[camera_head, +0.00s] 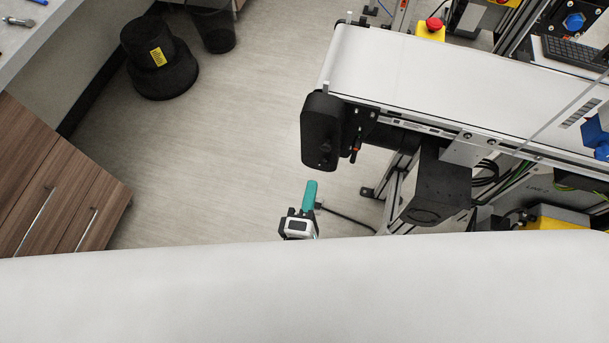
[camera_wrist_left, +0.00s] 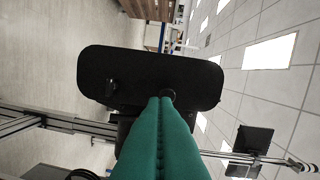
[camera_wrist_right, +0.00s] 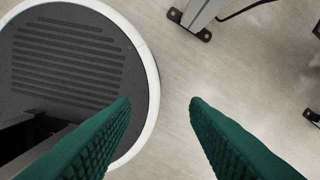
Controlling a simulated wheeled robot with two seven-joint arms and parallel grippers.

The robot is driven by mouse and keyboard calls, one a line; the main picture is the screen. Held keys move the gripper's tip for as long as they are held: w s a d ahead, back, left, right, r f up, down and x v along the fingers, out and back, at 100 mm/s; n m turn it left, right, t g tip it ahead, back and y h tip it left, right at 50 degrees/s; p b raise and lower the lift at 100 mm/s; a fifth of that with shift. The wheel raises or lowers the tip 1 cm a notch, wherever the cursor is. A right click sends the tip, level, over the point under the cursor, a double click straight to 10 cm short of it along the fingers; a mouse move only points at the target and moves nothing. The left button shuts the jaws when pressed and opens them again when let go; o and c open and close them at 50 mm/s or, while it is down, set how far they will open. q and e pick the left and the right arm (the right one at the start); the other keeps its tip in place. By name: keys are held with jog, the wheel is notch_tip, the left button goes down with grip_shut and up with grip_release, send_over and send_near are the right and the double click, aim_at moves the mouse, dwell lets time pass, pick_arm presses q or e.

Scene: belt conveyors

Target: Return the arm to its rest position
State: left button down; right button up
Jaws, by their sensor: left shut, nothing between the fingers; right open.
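My left gripper (camera_head: 311,185) shows in the head view as teal fingers on a white and black body, below the near end of the conveyor. Its teal fingers (camera_wrist_left: 160,101) are together with nothing between them. In the left wrist view they point at a black rounded end housing (camera_wrist_left: 150,78) of the conveyor. I cannot tell the exact gap between them. My right gripper (camera_wrist_right: 159,101) shows only in the right wrist view. Its green ribbed fingers are apart and empty, above the floor.
Wooden drawers (camera_head: 50,190) stand at the left. The floor between is clear.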

pick_arm(q)
jog(key=s+a+f+m+g, duration=0.2)
jog(key=s+f+m+g, duration=0.15)
jog(key=f, duration=0.55)
jog(key=s+a+f+m+g, duration=0.2)
jog(key=f+m, duration=0.2)
jog(key=f, duration=0.5)
jog(key=s+a+f+m+g, duration=0.2)
jog(key=s+a+f+m, duration=0.15)
jog(key=f, duration=0.55)
jog(key=s+a+f+m+g+y, duration=0.4)
jog(key=s+a+f+m+g, duration=0.4)
jog(key=s+a+f, duration=0.8)
jog(key=a, duration=0.3)
jog(key=shift+s+a, duration=0.15)
jog(key=shift+s, duration=0.1)
pick_arm(e)
jog(key=shift+a+f, duration=0.15)
jog(key=shift+a, duration=0.2)
jog(key=shift+a, duration=0.25)
jog(key=shift+d, duration=0.2)
